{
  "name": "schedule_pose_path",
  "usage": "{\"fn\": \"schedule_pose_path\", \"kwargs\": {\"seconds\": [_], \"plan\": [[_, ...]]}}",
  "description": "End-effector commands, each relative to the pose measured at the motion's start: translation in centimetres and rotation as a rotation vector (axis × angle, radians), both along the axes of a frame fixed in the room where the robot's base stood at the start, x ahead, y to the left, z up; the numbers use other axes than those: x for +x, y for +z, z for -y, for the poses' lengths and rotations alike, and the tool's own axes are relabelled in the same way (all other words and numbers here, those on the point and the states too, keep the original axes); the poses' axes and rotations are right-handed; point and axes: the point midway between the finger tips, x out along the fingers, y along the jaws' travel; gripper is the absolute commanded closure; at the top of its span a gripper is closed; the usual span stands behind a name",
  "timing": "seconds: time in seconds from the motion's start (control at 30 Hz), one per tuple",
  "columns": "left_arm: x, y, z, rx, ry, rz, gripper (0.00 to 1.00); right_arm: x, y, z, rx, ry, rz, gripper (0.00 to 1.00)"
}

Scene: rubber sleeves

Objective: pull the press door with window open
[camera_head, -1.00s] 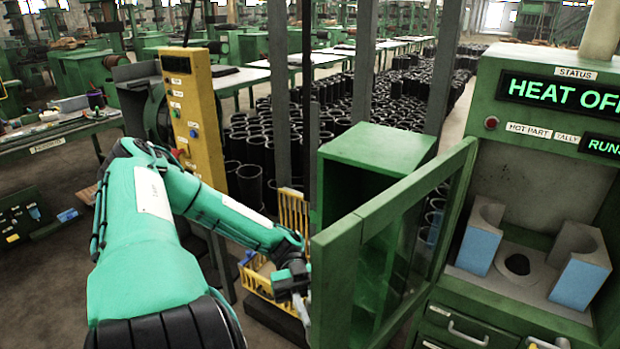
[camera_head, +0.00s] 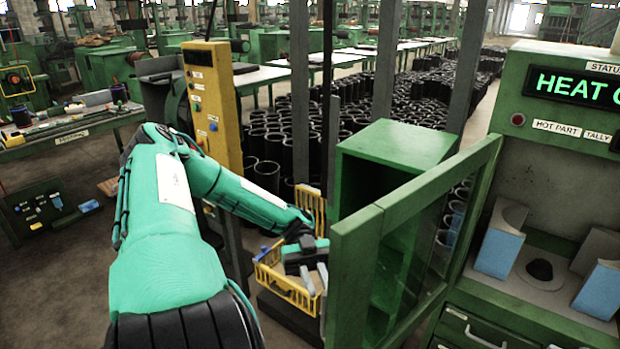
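The green press door with window (camera_head: 365,230) stands swung out toward me, and its glass pane shows the green interior behind it. Its near free edge faces me. My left gripper (camera_head: 315,280) is just left of that edge, with a narrow gap between them in the picture. Its two grey fingers point down and stand apart with nothing between them. Whether it touches the door's hidden side I cannot tell. My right gripper is out of view.
A yellow basket (camera_head: 283,284) lies behind and below my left gripper. A yellow control post (camera_head: 212,105) stands left of it. The green press with the lit display (camera_head: 575,88) is at right, with blue-faced blocks (camera_head: 499,252). Many black sleeves (camera_head: 270,140) fill the floor behind.

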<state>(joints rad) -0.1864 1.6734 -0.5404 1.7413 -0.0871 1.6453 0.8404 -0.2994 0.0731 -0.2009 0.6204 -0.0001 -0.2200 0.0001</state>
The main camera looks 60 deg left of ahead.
Motion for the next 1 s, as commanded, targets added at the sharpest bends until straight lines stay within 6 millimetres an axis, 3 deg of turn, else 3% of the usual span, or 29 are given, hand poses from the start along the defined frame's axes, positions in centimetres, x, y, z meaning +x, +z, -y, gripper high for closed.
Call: {"fn": "schedule_pose_path", "kwargs": {"seconds": [0.03,0.2,0.4,1.0], "plan": [[0.5,-0.6,-1.3,0.003,0.003,0.003,0.80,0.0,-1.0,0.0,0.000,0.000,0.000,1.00],[1.3,-0.5,-4.8,0.000,0.003,0.002,0.80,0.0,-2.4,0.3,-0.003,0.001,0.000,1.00],[2.0,-0.3,-7.3,0.001,0.002,0.001,0.80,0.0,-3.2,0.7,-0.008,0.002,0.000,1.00],[2.1,0.0,-7.9,-0.001,0.000,-0.001,0.80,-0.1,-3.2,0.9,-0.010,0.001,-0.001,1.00]]}}
